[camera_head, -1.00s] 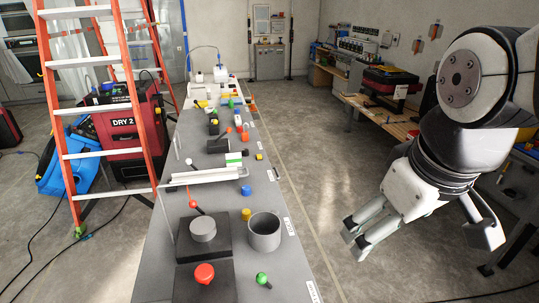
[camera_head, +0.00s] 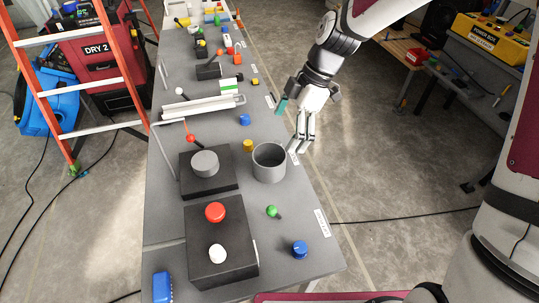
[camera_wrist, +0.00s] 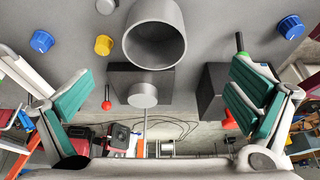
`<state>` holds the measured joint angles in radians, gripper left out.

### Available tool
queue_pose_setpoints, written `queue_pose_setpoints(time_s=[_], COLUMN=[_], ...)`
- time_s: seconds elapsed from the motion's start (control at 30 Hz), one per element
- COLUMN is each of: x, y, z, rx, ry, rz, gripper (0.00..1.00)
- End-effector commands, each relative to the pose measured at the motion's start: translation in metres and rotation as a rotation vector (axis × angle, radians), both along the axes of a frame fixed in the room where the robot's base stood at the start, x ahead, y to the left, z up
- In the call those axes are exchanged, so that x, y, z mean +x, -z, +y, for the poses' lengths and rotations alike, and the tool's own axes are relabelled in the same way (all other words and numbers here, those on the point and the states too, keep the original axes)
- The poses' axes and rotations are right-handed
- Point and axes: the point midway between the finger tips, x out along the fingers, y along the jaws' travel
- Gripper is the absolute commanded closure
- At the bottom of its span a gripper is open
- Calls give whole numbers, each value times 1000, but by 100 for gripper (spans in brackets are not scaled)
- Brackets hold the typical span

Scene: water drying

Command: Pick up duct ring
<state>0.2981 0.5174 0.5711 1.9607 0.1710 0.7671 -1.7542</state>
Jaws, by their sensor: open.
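The duct ring (camera_head: 269,163) is a grey, open cylinder standing upright on the grey table, to the right of a black block with a grey knob. My gripper (camera_head: 302,141) is just beyond and to the right of the ring in the head view, pointing down near the table's right edge. In the wrist view the ring (camera_wrist: 154,35) shows at the top centre, with its open mouth facing the camera. My gripper's green-padded fingers (camera_wrist: 160,100) are spread wide, with nothing between them. The ring appears apart from both fingers.
Near the ring are a yellow knob (camera_head: 248,145), a blue knob (camera_head: 244,120) and a green-tipped lever (camera_head: 272,211). A black box with a red button (camera_head: 215,212) stands in front. An orange ladder (camera_head: 107,60) stands left of the table.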

Motion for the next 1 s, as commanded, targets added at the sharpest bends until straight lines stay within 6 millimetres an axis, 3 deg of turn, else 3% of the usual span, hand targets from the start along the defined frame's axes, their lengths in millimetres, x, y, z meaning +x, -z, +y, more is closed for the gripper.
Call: queue_pose_setpoints(time_s=[0.4, 0.67, 1.0], x=[-7, -8, -7], y=[64, 81, 120], z=[27, 34, 53], rx=[4, 3, 4], ry=[-10, -8, -9], rz=[4, 0, 2], gripper=[0, 0, 0])
